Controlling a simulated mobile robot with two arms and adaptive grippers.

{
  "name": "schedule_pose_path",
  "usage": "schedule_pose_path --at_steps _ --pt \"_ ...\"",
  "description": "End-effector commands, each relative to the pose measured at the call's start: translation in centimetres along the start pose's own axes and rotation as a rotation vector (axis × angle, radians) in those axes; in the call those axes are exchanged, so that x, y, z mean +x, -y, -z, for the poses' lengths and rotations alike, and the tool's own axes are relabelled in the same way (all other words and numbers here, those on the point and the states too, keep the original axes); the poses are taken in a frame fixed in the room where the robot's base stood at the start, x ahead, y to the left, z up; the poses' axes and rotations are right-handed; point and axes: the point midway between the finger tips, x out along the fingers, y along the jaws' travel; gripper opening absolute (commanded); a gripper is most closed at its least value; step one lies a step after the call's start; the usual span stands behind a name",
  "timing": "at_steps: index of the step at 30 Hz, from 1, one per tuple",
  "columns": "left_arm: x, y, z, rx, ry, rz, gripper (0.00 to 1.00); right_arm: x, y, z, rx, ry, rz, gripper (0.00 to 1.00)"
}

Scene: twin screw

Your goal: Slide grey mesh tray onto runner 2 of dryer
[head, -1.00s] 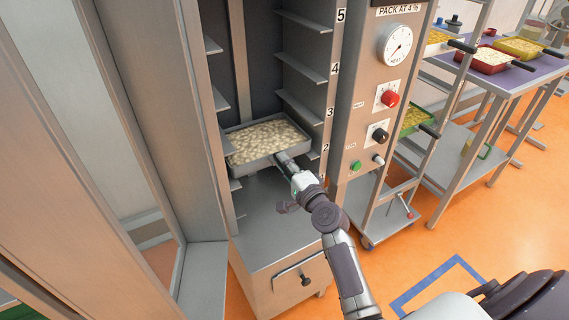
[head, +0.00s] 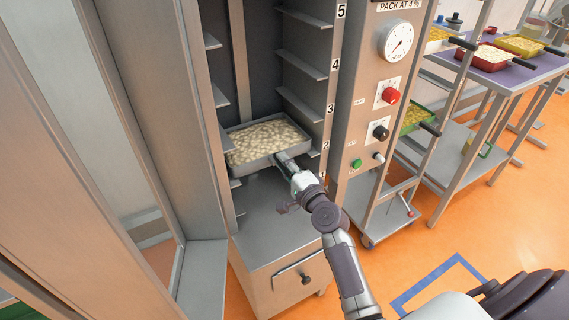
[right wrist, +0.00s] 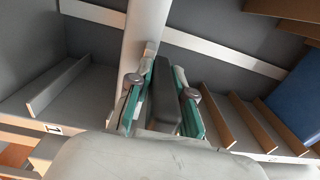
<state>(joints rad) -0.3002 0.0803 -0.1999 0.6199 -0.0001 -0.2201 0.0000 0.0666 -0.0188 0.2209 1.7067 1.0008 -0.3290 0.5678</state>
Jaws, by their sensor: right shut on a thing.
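The grey mesh tray (head: 266,143), full of pale pieces, is inside the open dryer (head: 270,70), level with the runner marked 2 (head: 318,151). It looks roughly flat; whether its edges rest on the runners cannot be made out. My right gripper (head: 287,168) is shut on the tray's handle at the front edge. In the right wrist view the gripper's fingers (right wrist: 162,98) close on the dark handle (right wrist: 165,100), and the pale tray underside or wall is hard to tell apart. My left gripper is not in view.
The open dryer door (head: 90,130) stands at the left. A control panel (head: 380,110) with gauge and knobs is to the right of the opening. A trolley and a table (head: 500,85) with coloured trays stand further right. Runners 3, 4 and 5 above are empty.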

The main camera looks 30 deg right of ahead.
Motion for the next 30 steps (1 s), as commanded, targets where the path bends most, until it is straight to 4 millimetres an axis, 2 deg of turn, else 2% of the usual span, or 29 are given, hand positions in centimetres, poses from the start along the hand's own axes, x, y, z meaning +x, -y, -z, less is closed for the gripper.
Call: schedule_pose_path --at_steps 1,2,7,16,20,30 --pt "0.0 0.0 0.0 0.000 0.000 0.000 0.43 0.1 0.3 0.0 0.000 -0.001 0.006 0.00" --pt "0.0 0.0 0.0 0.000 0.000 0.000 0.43 0.1 0.3 0.0 0.000 -0.001 0.006 0.22" --pt "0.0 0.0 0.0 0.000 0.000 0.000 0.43 0.0 0.2 0.0 0.000 -0.001 0.004 0.50" --pt "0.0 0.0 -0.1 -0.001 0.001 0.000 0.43 -0.1 -0.2 0.0 0.000 0.001 -0.005 0.50" --pt "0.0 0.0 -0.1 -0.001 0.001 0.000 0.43 -1.1 -0.2 0.0 -0.001 0.000 -0.004 0.50" --pt "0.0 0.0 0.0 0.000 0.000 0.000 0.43 -8.0 -0.2 0.1 -0.002 0.000 -0.003 0.50"
